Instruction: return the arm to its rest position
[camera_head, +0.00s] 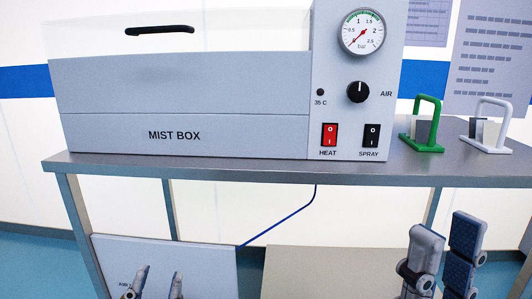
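My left gripper (160,273) is at the bottom left, in front of a pale panel below the bench. Its two fingers point up and stand apart with nothing between them; its lower part is cut off by the frame edge. My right gripper (446,236) is at the lower right, below the bench's front edge. Its two fingers point up with a gap between them and hold nothing that I can see. Both grippers appear clear of the bench top.
A grey bench (250,172) carries the mist box (190,100), with a gauge (362,31), an air knob (358,92), a red heat switch (330,134) and a black spray switch (371,135). A green rack (424,128) and a white rack (489,129) stand at right.

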